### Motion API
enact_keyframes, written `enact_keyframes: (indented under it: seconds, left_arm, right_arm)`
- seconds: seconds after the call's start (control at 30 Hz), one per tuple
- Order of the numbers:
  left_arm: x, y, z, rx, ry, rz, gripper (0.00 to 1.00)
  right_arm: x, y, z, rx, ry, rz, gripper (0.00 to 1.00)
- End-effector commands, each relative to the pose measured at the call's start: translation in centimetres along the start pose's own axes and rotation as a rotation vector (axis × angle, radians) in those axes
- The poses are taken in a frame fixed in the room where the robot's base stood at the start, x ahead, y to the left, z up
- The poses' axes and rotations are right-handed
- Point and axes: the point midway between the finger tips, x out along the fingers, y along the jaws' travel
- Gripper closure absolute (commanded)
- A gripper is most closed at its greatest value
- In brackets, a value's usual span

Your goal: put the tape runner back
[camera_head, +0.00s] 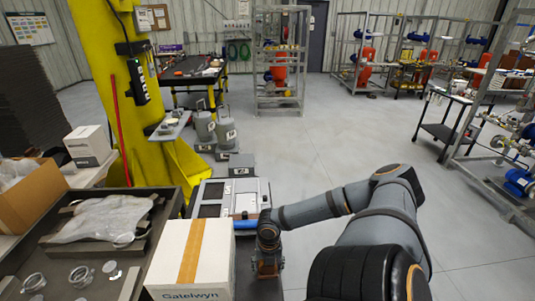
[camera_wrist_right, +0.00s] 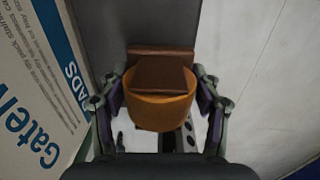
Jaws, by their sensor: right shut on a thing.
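The tape runner, an orange roll with a brown flat piece (camera_wrist_right: 160,105), sits between the fingers of my right gripper (camera_wrist_right: 160,112) in the right wrist view. The fingers press on it from both sides. In the head view the right gripper (camera_head: 267,265) points down just right of the white carton, and only a little brown of the held thing shows. A dark grey surface lies beyond it in the wrist view; I cannot tell whether the runner touches it. My left gripper is not in view.
A white carton with an orange tape strip (camera_head: 190,262) stands close left of the gripper; its printed side (camera_wrist_right: 40,90) fills the wrist view's left. A dark tray (camera_head: 150,235) with metal clamps lies farther left. A grey case (camera_head: 228,197) is behind. Open floor lies right.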

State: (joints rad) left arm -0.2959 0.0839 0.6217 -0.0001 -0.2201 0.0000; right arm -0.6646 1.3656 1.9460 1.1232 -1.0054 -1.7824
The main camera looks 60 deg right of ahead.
Motion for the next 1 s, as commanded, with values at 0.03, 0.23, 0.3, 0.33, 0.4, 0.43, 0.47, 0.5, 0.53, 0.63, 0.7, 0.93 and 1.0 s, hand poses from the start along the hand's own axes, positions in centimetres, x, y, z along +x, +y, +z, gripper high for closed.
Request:
enact_keyframes:
  seconds: [0.03,0.23,0.3,0.33,0.4,0.43,0.47,0.5,0.53,0.63,0.7,0.93,1.0]
  left_arm:
    - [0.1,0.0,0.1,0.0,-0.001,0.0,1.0]
    - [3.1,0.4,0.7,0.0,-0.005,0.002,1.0]
    - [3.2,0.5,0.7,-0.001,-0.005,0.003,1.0]
    - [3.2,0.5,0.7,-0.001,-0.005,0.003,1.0]
    - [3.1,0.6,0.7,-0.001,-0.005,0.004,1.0]
    - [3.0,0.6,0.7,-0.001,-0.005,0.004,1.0]
    - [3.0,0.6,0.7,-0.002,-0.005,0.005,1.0]
    - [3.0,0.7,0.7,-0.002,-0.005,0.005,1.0]
    - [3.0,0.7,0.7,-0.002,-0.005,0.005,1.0]
    - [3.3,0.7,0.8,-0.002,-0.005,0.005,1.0]
    - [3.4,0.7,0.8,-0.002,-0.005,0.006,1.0]
    - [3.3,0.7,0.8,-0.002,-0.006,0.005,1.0]
    - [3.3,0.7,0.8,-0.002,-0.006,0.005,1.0]
  right_arm:
    - [0.1,0.0,0.1,0.0,0.0,0.001,0.66]
    - [3.6,0.1,0.7,0.004,0.002,0.005,0.66]
    - [4.0,0.1,0.8,0.001,0.002,0.005,0.66]
    - [4.0,0.0,0.8,0.0,0.001,0.003,0.66]
    - [3.9,-0.1,0.8,-0.001,0.0,0.001,0.66]
    - [3.8,-0.1,0.8,-0.001,0.0,0.0,0.66]
    - [3.8,-0.1,0.8,-0.001,0.0,0.0,0.66]
    - [3.8,-0.1,0.8,-0.001,0.0,0.0,0.66]
    - [3.8,-0.1,0.8,-0.001,0.0,0.0,0.66]
    - [4.1,-0.1,0.8,-0.001,0.0,0.0,0.66]
    - [4.3,-0.1,0.8,-0.001,0.0,0.0,0.35]
    - [4.1,-0.1,0.8,-0.001,0.0,0.0,0.14]
    - [4.1,-0.1,0.8,-0.001,0.0,0.0,0.14]
